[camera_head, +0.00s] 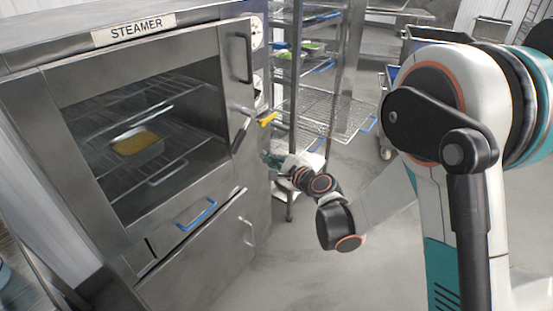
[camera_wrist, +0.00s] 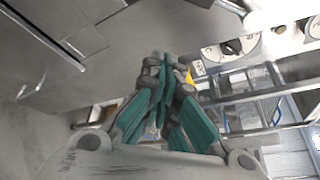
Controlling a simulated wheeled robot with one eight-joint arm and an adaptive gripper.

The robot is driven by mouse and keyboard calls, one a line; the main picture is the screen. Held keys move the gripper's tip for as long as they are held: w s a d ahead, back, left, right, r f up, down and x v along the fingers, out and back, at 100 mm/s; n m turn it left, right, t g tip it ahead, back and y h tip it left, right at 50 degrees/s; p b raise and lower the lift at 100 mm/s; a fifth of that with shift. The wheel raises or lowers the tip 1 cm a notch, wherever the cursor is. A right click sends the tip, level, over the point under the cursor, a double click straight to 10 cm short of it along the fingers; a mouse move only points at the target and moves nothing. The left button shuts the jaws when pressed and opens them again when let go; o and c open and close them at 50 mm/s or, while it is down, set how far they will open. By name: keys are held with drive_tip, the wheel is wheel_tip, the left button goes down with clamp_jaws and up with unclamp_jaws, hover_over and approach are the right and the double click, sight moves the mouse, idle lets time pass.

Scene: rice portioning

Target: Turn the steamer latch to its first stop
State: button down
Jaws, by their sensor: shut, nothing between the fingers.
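The steamer (camera_head: 160,28) stands at left in the head view with its glazed door closed. The latch (camera_head: 240,135), a dark lever below a metal stub, is at the door's right edge and hangs slanting down. A yellow handle (camera_head: 267,118) juts from the steamer's right side; a bit of yellow (camera_wrist: 189,77) shows behind my fingers in the wrist view. My gripper (camera_head: 268,157) is right of and below the latch, apart from it, beside the steamer's side. In the wrist view my gripper (camera_wrist: 161,60) has its teal fingers together with nothing between them.
Inside the steamer a pan (camera_head: 138,142) with yellow food sits on a rack. A wire shelf rack (camera_head: 325,110) with trays stands right of the steamer, close to my gripper. Dials (camera_wrist: 232,47) are on the steamer's side. The floor (camera_head: 290,260) in front is clear.

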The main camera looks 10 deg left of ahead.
sight(238, 142)
drive_tip(key=b+x, duration=0.2)
drive_tip(key=x, duration=0.5)
drive_tip(key=s+r, duration=0.1)
drive_tip(key=s+a+r, duration=0.1)
drive_tip(key=s, duration=0.1)
drive_tip(key=shift+a+r+b, duration=0.2)
drive_tip(key=shift+r+b, duration=0.05)
drive_tip(key=shift+b, duration=0.1)
drive_tip(key=shift+r, duration=0.1)
